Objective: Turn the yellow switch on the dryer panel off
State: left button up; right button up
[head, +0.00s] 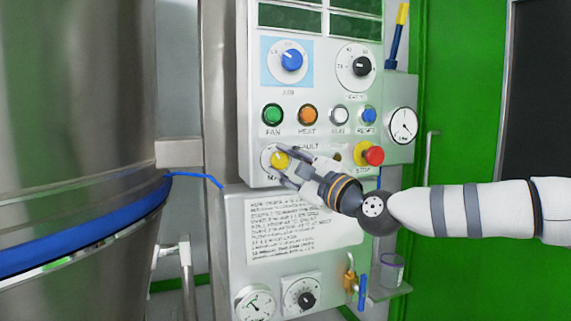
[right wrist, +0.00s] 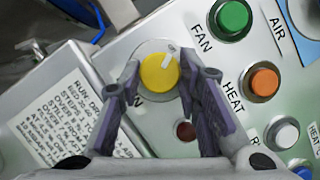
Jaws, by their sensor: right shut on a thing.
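The yellow switch (head: 279,160) is a round knob at the lower left of the grey dryer panel (head: 250,100). In the right wrist view the yellow switch (right wrist: 159,74) sits on a pale round plate, with its white mark at the upper right of the knob. My right gripper (head: 284,164) reaches in from the right, its fingers on either side of the knob and shut on it. The fingertips also show in the right wrist view (right wrist: 159,68). The fingers partly cover the knob's plate and label. My left gripper is not in view.
Green (head: 272,114), orange (head: 308,115), white and blue buttons sit above the switch. A red stop button (head: 374,155) on yellow is close above my right wrist. Blue (head: 291,59) and black (head: 361,67) knobs are higher. A steel vessel (head: 75,110) stands left.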

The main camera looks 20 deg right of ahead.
dwell(0.3)
jog(key=o, duration=1.1)
jog(key=shift+o, duration=0.2)
jog(key=v, duration=1.2)
